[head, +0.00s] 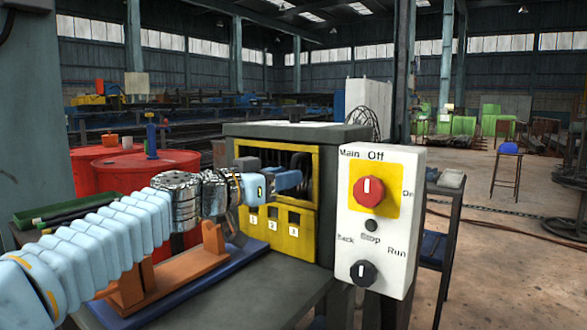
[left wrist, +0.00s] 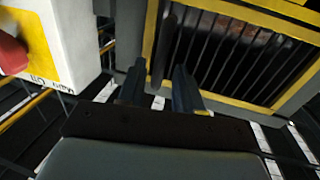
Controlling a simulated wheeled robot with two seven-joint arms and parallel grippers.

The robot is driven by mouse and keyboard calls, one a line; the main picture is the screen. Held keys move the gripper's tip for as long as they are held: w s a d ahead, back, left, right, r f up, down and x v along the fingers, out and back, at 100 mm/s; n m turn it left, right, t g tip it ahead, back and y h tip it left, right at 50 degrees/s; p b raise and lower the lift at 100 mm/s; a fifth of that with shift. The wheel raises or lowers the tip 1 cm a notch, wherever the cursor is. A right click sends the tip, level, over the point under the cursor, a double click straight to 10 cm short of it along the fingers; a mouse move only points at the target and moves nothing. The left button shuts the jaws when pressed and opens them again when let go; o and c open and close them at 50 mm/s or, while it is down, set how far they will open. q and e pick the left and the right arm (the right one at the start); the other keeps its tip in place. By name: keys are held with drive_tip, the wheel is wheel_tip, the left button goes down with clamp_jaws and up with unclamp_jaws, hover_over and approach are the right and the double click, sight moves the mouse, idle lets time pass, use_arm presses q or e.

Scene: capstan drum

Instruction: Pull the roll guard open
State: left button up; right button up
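The roll guard, a yellow frame with dark bars (head: 318,168), is on the front of a grey machine box and looks closed. In the left wrist view its barred face (left wrist: 235,50) fills the upper right. A dark upright handle bar (left wrist: 166,45) stands at its left side. My left gripper (head: 298,181) is in front of the guard. In the left wrist view its two fingers (left wrist: 158,88) are apart, with the lower end of the handle bar between them. I see gaps beside the bar; contact cannot be told. My right gripper is not in view.
A white control panel (head: 378,228) with a red knob (head: 368,190) and a black knob (head: 362,273) stands just right of the guard. Yellow numbered slots (head: 272,232) sit below it. An orange stand (head: 190,268) on a blue base lies under my left arm. Red drums (head: 125,170) stand behind.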

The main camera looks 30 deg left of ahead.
sight(294, 189)
use_arm(q)
drive_tip(key=shift+x, duration=1.6)
drive_tip(key=shift+c, duration=0.5)
clamp_jaws()
